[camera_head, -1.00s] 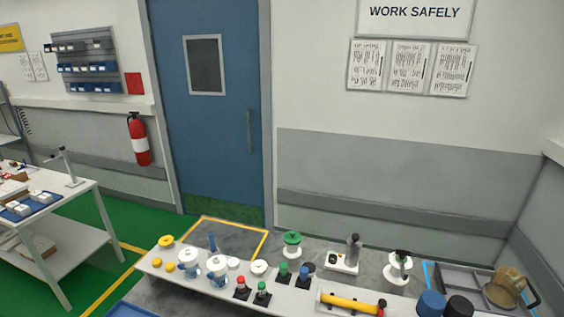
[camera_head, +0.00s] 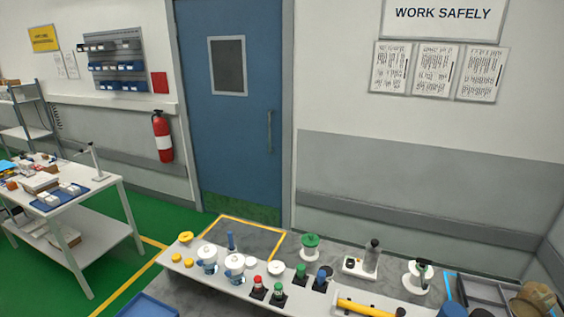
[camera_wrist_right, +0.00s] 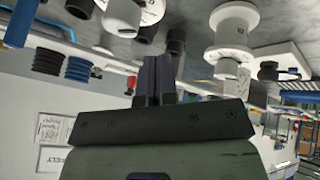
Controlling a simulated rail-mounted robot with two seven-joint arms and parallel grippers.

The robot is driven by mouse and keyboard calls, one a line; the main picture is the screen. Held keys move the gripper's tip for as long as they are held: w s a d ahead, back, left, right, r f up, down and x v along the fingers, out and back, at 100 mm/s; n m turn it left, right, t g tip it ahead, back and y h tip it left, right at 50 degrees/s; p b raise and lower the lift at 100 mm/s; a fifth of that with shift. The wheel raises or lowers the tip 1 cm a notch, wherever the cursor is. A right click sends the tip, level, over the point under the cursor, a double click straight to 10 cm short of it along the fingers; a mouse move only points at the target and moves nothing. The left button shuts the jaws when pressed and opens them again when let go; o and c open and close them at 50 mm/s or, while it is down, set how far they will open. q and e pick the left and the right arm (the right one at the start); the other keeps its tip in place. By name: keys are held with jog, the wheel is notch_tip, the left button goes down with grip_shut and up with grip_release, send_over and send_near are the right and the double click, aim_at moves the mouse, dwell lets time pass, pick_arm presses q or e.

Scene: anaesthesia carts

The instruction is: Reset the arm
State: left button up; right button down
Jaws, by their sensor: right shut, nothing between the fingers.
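My right gripper (camera_wrist_right: 155,80) shows in the right wrist view, its two dark fingers together and nothing between them. It points toward the bench items, and that view is upside down. No object touches the fingertips as far as I can see. Neither arm shows in the head view, and my left gripper is in no view.
The head view shows a bench (camera_head: 215,277) crowded with white jars, yellow caps, a green-topped item (camera_head: 310,246) and a yellow cylinder (camera_head: 365,307). A grey tray (camera_head: 482,291) lies at right. A side table (camera_head: 105,193) stands left; green floor between is clear.

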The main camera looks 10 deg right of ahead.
jog(key=s+a+f+m+g+y, duration=0.1)
jog(key=s+a+f+g, duration=0.1)
jog(key=s+a+f, duration=0.3)
jog(key=s+a+f+g+y, duration=0.1)
jog(key=s+a, duration=0.2)
jog(key=s, duration=0.4)
notch_tip(320, 180, up, 24)
jog(key=p, duration=2.3)
jog(key=shift+d+f, duration=0.15)
jog(key=shift+s, duration=0.1)
